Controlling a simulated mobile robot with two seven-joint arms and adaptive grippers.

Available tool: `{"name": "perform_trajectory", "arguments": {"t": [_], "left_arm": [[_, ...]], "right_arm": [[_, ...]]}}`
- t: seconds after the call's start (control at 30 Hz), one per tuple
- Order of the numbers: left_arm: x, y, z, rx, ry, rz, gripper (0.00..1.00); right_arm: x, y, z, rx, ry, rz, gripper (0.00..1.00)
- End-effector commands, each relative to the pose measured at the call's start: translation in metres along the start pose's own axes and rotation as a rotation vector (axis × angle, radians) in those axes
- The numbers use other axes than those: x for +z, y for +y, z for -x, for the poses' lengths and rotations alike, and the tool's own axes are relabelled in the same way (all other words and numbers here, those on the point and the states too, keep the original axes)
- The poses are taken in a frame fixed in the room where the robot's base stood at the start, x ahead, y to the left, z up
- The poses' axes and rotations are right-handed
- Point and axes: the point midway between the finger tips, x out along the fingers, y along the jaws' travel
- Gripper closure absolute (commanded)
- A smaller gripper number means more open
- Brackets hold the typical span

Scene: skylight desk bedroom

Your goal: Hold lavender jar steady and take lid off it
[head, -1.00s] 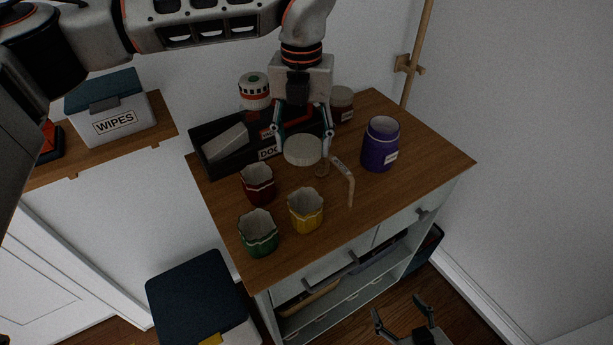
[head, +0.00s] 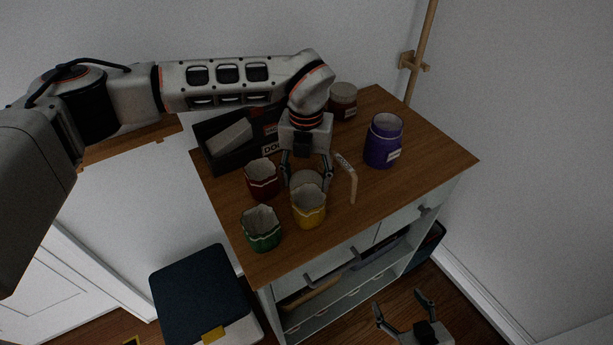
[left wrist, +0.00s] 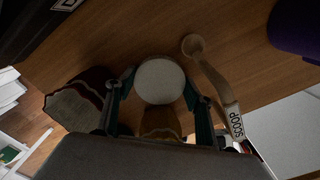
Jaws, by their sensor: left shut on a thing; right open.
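The purple lavender jar (head: 382,148) stands upright on the right part of the cabinet top, with a small pale label. Its top looks pale and round; I cannot tell for certain whether it is open. My left gripper (head: 308,184) is shut on a round pale lid (left wrist: 160,81), left of the jar and just behind the yellow cup. I cannot tell whether the lid touches the wood. The jar's edge also shows in the left wrist view (left wrist: 298,28). My right gripper (head: 400,300) is open and empty, low in front of the cabinet, away from the jar.
Red (head: 262,181), green (head: 262,232) and yellow (head: 309,212) cups stand close to the left gripper. A scoop (head: 350,178) lies between it and the jar. A black box (head: 228,160) and another jar (head: 342,105) stand behind. Front right wood is clear.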

Motion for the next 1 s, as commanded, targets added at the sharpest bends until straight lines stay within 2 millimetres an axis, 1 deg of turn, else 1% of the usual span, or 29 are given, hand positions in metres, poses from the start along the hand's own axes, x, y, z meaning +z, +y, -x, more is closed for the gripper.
{"name": "perform_trajectory", "arguments": {"t": [0.23, 0.27, 0.3, 0.33, 0.63, 0.77, 0.87, 1.0], "left_arm": [[0.000, 0.000, -0.003, 0.000, 0.001, -0.001, 0.73], [0.000, 0.000, -0.004, 0.000, 0.001, -0.001, 0.45], [0.000, 0.000, -0.003, 0.000, 0.000, -0.001, 0.34], [0.000, 0.000, -0.003, 0.000, 0.000, -0.001, 0.30], [0.000, 0.000, -0.002, 0.000, 0.001, -0.001, 0.30], [0.000, 0.000, 0.004, 0.000, -0.001, -0.001, 0.30], [0.001, 0.000, 0.016, -0.001, -0.002, -0.002, 0.30], [0.001, 0.000, 0.044, 0.000, -0.003, -0.001, 0.30]], "right_arm": [[0.002, 0.000, -0.001, 0.000, -0.001, 0.000, 0.29], [0.002, 0.000, -0.001, 0.000, -0.001, 0.000, 0.29], [0.002, 0.000, -0.001, 0.000, -0.001, 0.000, 0.29], [0.002, 0.000, -0.001, 0.000, -0.001, 0.000, 0.29], [0.002, 0.000, -0.001, 0.000, -0.001, 0.000, 0.29], [0.000, 0.000, 0.000, 0.001, -0.001, 0.000, 0.29], [0.002, 0.000, -0.001, 0.001, -0.001, 0.000, 0.29], [0.004, 0.000, -0.002, 0.000, -0.002, 0.000, 0.29]]}}
